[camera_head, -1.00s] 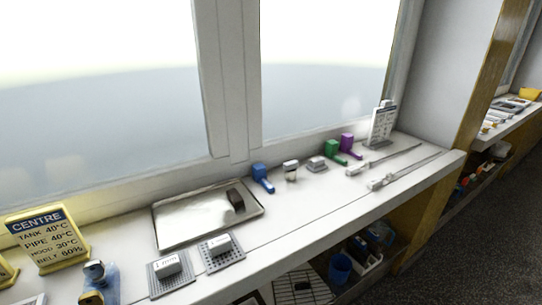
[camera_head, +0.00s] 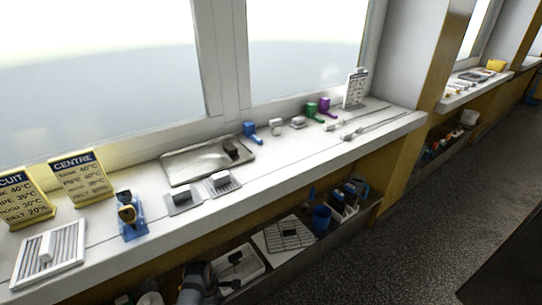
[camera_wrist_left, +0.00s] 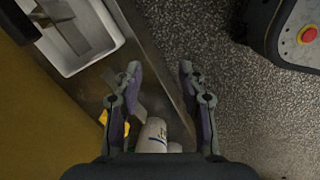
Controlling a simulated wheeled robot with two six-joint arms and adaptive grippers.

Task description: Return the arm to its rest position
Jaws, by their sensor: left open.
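My left gripper (camera_wrist_left: 158,72) is open in the left wrist view, with nothing between its two fingertips. It points down over the edge of a low shelf (camera_wrist_left: 165,70), with the speckled floor to the right. A white bottle-like object (camera_wrist_left: 152,135) with a blue band lies below, behind the fingers, apart from them as far as I can tell. My right gripper is in neither view.
A white tray (camera_wrist_left: 112,35) holds a dark, flat tool. The counter (camera_head: 290,155) carries a metal tray (camera_head: 175,172), mesh pieces (camera_head: 222,182), coloured scoops (camera_head: 251,131) and signs (camera_head: 82,178). The lower shelf holds a blue cup (camera_head: 321,218). Open floor (camera_head: 400,240) lies right.

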